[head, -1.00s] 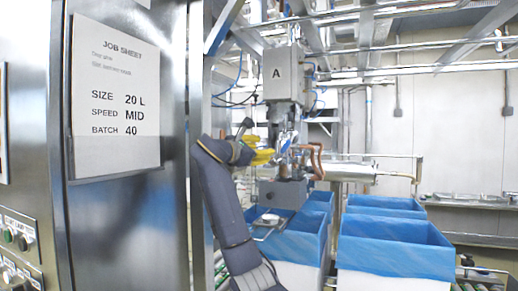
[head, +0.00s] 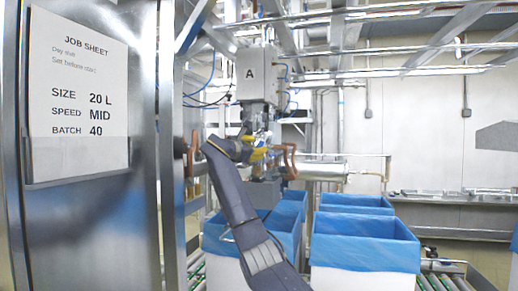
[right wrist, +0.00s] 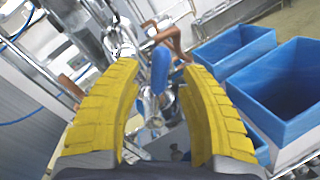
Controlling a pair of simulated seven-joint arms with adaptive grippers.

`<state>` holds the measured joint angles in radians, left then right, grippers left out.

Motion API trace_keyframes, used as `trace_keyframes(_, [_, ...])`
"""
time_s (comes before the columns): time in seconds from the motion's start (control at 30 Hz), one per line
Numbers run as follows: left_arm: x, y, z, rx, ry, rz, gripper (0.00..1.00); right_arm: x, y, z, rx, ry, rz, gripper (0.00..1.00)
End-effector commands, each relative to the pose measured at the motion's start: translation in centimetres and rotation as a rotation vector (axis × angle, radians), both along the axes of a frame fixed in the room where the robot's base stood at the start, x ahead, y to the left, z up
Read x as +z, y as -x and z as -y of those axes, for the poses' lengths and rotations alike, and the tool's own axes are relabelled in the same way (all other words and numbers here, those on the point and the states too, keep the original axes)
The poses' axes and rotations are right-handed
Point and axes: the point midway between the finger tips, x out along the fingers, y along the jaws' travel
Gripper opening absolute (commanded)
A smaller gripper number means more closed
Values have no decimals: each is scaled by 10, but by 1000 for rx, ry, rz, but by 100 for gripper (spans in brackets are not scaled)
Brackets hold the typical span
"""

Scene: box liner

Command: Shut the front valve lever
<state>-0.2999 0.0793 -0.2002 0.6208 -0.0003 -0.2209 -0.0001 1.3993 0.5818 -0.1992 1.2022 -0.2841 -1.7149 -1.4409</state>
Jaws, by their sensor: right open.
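In the right wrist view a blue lever (right wrist: 160,72) stands on metal valve fittings (right wrist: 152,108), between the two yellow fingers of my right gripper (right wrist: 160,66). The fingers are open, one on each side of the lever, and I see no clear contact. In the head view my right gripper (head: 262,151) is at the filler machine, beneath the grey box marked A (head: 257,74). The arm and gripper largely hide the lever there. My left gripper is not in view.
Copper-coloured pipes (head: 289,160) and a horizontal metal cylinder (head: 318,171) are just right of the gripper. Boxes with blue liners (head: 365,242) stand below on rollers. A steel cabinet with a job sheet (head: 80,95) fills the left side.

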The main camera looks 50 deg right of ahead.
Motion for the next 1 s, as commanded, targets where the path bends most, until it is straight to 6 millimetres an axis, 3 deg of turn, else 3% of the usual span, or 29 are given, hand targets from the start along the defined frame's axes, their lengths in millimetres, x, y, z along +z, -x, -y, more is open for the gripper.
trace_keyframes(0.3, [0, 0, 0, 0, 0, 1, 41, 0, -5, 24, 0, 0, -1, 41])
trace_keyframes(0.7, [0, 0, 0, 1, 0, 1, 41, 0, -5, 27, 0, 0, -1, 44])
trace_keyframes(1.0, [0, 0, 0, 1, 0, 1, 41, 0, -5, 27, 0, 0, -1, 9])
